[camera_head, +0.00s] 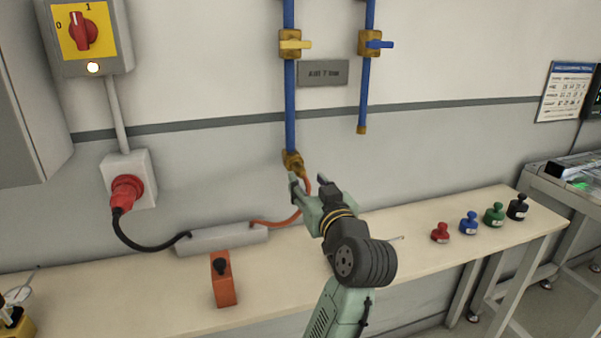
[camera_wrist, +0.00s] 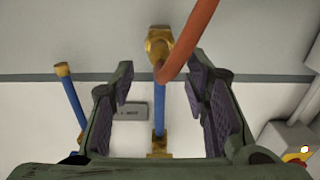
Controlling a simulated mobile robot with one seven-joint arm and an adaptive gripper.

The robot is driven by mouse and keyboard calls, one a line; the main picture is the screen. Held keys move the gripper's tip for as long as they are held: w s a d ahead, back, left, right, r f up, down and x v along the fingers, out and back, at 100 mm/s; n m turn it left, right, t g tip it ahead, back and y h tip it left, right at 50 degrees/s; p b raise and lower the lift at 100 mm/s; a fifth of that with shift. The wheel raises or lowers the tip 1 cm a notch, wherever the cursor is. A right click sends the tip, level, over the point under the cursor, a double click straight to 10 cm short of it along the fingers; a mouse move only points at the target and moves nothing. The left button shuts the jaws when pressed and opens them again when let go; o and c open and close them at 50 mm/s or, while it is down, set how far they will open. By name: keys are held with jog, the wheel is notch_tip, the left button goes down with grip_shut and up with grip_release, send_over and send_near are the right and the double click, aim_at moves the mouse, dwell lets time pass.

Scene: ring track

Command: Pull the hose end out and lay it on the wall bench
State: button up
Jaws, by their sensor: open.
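An orange hose (camera_head: 277,223) runs from a grey box on the wall bench (camera_head: 290,290) up to a brass coupling (camera_head: 292,160) at the lower end of the left blue pipe. Its upper end meets the coupling, partly hidden by my gripper. My gripper (camera_head: 308,184) is open just below and beside the coupling. In the wrist view, which looks upside down, the hose (camera_wrist: 190,40) curves across the gap between my two open fingers (camera_wrist: 160,88), and the coupling (camera_wrist: 158,45) shows beyond them. I cannot tell whether a finger touches the hose.
The left pipe has a yellow-handled valve (camera_head: 295,44); the right pipe has a blue-handled one (camera_head: 375,43). On the bench are the grey box (camera_head: 222,238), an orange block with a black knob (camera_head: 222,285) and several coloured weights (camera_head: 469,223). Bare bench lies between block and weights.

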aim_at(304, 177)
jog(key=shift+x, duration=3)
jog(key=shift+c, duration=0.4)
grip_shut()
jog(key=shift+s, duration=0.15)
jog(key=shift+p+v, duration=0.35)
jog(key=shift+v, duration=2.5)
